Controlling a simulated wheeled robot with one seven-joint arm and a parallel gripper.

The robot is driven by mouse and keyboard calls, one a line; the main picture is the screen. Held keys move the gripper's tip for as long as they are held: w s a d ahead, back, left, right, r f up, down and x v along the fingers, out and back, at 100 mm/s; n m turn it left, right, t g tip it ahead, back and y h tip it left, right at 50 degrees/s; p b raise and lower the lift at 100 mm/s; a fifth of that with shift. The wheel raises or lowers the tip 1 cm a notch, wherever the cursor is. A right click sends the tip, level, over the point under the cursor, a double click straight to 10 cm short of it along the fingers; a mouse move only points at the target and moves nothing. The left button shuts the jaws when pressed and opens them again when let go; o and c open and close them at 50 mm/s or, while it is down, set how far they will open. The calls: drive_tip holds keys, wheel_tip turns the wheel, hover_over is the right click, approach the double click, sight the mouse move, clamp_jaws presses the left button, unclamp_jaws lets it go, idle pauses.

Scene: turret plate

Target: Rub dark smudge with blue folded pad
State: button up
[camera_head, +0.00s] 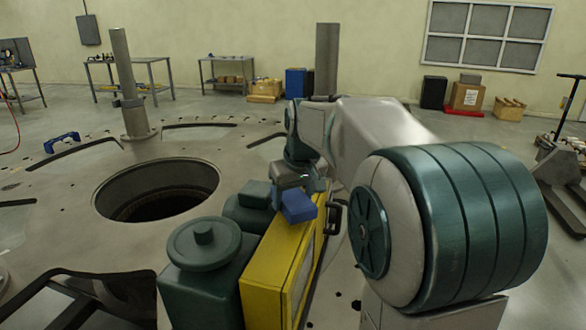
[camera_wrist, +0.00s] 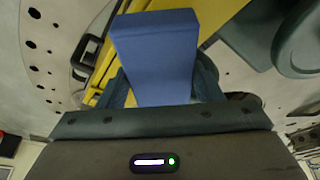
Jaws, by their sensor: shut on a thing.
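The blue folded pad (camera_head: 298,206) is in my gripper (camera_head: 294,186), above the upper edge of a yellow case. In the wrist view the pad (camera_wrist: 155,45) sits between the two fingers of my gripper (camera_wrist: 160,80), which is shut on it. The pad hides part of the yellow surface behind it. I cannot make out the dark smudge in either view; small dark spots on the plate look like holes.
The yellow case (camera_head: 262,275) and dark green rounded housings (camera_head: 200,285) stand close below my gripper. A large round opening (camera_head: 155,190) lies left in the turret plate (camera_head: 225,163). A metal post (camera_head: 124,75) stands behind it. A blue item (camera_head: 62,140) lies far left.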

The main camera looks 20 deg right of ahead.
drive_tip(key=shift+w+r+p, duration=0.15)
drive_tip(key=shift+r+p, duration=0.45)
drive_tip(key=shift+r, duration=0.35)
drive_tip(key=shift+r+p, duration=1.2)
drive_tip(key=shift+r, duration=0.4)
drive_tip(key=shift+f, duration=0.1)
